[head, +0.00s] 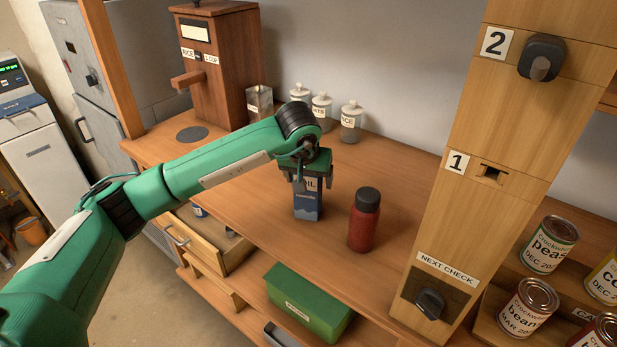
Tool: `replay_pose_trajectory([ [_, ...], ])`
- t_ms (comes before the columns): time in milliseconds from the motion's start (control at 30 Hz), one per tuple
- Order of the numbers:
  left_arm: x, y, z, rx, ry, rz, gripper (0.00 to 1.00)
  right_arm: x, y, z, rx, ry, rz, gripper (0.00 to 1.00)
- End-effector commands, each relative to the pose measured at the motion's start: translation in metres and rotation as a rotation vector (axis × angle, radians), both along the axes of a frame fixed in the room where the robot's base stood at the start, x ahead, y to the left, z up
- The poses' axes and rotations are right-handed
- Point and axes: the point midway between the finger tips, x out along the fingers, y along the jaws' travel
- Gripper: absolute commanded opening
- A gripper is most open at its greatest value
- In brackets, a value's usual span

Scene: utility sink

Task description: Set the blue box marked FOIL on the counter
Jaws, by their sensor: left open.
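The blue box (308,207) stands upright on the wooden counter (262,203), near its front edge. Part of its label shows, ending in "IL"; the rest is hidden behind my gripper. My left gripper (311,180) points down over the box, with its open fingers at the box's upper part. Whether the fingers touch the box is hard to tell. My right gripper is not in view.
A red bottle with a dark cap (364,220) stands close to the right of the box. Labelled glass jars (351,122) and a wooden dispenser (215,65) stand at the back. Below are an open drawer (210,246) and a green box (308,302). A wooden post (470,130) rises at right.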

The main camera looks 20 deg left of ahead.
Motion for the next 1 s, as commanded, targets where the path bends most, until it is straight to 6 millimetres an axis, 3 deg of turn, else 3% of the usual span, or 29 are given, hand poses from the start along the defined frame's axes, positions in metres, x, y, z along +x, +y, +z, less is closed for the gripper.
replay_pose_trajectory([
  [233,-0.002,0.000,0.009,-0.001,-0.003,0.000,0.78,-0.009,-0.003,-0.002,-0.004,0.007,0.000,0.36],
  [367,-0.011,0.000,0.030,0.000,-0.006,-0.001,0.78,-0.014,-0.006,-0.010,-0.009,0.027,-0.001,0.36],
  [700,-0.037,-0.001,0.093,0.001,-0.004,-0.001,0.78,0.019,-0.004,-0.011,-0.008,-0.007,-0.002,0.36],
  [1000,-0.046,-0.002,0.114,0.000,-0.001,0.000,0.78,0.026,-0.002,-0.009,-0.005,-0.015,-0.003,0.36],
])
